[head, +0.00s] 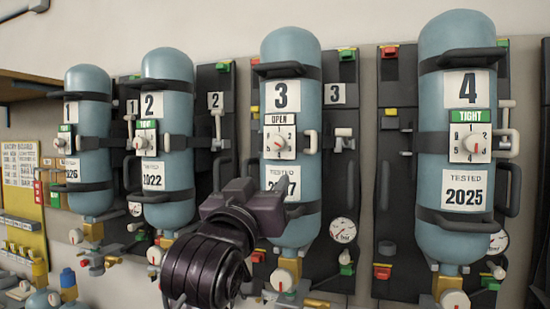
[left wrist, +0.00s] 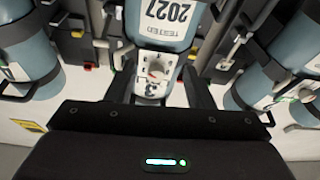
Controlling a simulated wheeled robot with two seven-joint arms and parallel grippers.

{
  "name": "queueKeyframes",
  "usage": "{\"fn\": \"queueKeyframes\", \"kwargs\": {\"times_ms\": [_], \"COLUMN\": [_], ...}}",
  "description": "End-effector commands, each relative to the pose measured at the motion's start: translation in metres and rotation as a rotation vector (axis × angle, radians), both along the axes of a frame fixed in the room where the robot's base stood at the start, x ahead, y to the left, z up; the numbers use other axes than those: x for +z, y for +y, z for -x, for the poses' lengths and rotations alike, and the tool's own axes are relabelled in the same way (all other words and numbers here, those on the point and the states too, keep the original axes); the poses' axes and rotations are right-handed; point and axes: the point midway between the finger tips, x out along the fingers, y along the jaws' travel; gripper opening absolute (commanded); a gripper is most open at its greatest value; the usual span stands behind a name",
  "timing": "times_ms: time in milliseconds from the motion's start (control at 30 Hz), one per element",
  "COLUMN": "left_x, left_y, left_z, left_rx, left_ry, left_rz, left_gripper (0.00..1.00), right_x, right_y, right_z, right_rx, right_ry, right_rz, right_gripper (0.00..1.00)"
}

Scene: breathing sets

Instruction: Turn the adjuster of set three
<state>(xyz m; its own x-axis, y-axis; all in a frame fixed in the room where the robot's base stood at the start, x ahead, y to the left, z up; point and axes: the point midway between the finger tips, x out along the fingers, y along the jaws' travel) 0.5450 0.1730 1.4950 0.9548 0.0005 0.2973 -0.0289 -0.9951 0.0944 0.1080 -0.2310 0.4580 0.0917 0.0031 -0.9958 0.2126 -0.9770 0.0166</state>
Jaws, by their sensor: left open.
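Set three is a blue-grey cylinder (head: 290,85) with a big 3 and a plate reading OPEN. Its adjuster (head: 279,141) is a pale dial with a red mark on the plate below the number, unobstructed in the head view. In the left wrist view, upside down, the adjuster (left wrist: 155,68) appears between my finger tips. My left gripper (head: 264,186) is open and empty, in front of the cylinder and below the adjuster in the head view. It partly hides the TESTED label, which reads 2027 in the wrist view. My right gripper is not in view.
Similar cylinders stand either side: set two (head: 167,105) and set one (head: 88,110) on the left, set four (head: 463,110) on the right. Side handles, a gauge (head: 343,230) and lower valves stick out nearby. A wooden shelf (head: 30,76) is at far left.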

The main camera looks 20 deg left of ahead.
Motion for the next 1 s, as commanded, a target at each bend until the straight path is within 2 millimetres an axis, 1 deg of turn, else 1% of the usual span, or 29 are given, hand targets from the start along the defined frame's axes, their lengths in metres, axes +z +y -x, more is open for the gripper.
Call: {"fn": "queueKeyframes", "kwargs": {"times_ms": [33, 100, 200, 267, 433, 600, 700, 833, 1000], "left_x": [0.016, 0.029, 0.039, 0.043, 0.055, 0.064, 0.066, 0.067, 0.066], "left_y": [0.001, 0.001, 0.001, 0.001, 0.002, 0.002, 0.002, 0.002, 0.002], "left_z": [0.005, 0.009, 0.009, 0.004, -0.021, -0.045, -0.054, -0.060, -0.061], "left_rx": [0.003, 0.003, 0.004, 0.005, 0.005, 0.004, 0.005, 0.004, 0.004], "left_ry": [-0.039, -0.071, -0.089, -0.090, -0.086, -0.087, -0.088, -0.088, -0.089], "left_rz": [0.004, 0.009, 0.014, 0.015, 0.016, 0.015, 0.013, 0.014, 0.015], "left_gripper": [0.48, 0.48, 0.48, 0.48, 0.48, 0.48, 0.48, 0.48, 0.48], "right_x": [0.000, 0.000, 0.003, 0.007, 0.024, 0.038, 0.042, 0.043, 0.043], "right_y": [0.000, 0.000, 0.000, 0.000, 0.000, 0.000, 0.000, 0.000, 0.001], "right_z": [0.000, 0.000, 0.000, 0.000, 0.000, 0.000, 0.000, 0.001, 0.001], "right_rx": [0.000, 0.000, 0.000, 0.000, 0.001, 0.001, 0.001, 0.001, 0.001], "right_ry": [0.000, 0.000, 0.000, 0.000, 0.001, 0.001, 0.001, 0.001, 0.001], "right_rz": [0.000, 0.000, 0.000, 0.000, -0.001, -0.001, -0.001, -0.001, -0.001], "right_gripper": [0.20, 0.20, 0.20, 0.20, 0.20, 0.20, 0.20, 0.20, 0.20]}}
